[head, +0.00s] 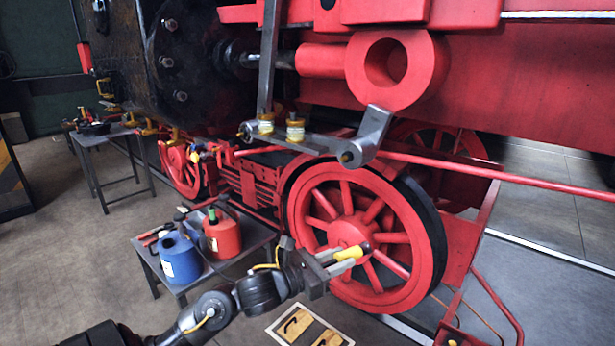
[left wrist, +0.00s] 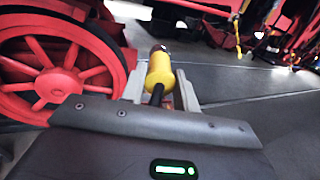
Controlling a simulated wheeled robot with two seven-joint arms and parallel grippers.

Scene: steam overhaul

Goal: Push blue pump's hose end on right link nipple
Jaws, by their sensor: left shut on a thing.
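My left gripper (head: 343,259) is shut on a yellow hose end (head: 354,252), in front of the red spoked wheel. In the left wrist view the yellow hose end (left wrist: 160,70) sits between the fingers, with a dark tip pointing away and a black hose or stem toward the palm. The blue pump (head: 181,261) stands on a low table at the left; I cannot trace its hose. The grey link (head: 325,143) hangs above the wheel, well above the gripper, with two yellow-banded fittings on top, the right one (head: 295,130) and left one (head: 266,123). My right gripper is out of view.
A red can (head: 222,237) stands beside the blue pump on the low table (head: 200,283). The red wheel (head: 350,230) is close behind the gripper. A long red rod (head: 480,172) crosses above. A panel with yellow patches (head: 309,328) lies below.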

